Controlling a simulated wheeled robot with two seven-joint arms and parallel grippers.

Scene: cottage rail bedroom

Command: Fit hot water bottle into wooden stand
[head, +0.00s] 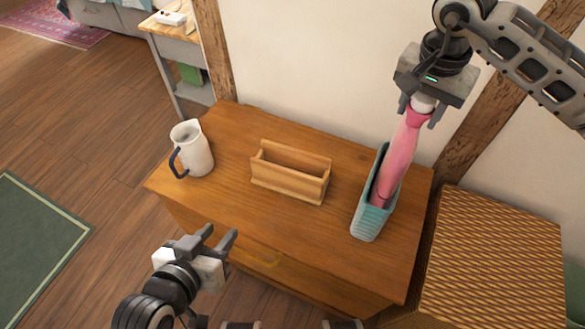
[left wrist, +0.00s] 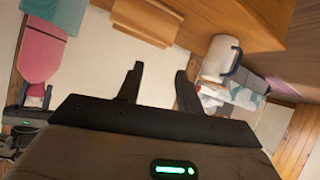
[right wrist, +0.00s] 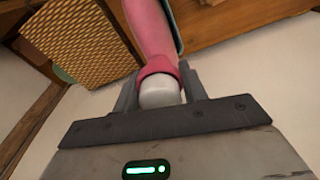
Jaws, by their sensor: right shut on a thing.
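The pink hot water bottle (head: 397,160) leans at the right end of the wooden chest top, its lower part inside a teal ribbed holder (head: 367,222). My right gripper (head: 419,113) is shut on the bottle's pale cap and neck from above; the cap (right wrist: 159,91) shows between its fingers in the right wrist view. The bottle's bottom end is hidden by the holder. The wooden stand (head: 290,182), an open narrow box, sits empty mid-chest, left of the holder. My left gripper (head: 219,233) is open and empty in front of the chest's front edge.
A white jug (head: 191,150) with a dark handle stands at the left end of the chest top. A wicker box (head: 495,258) stands right of the chest. The wall rises behind the chest. Bare wood lies between jug, stand and holder.

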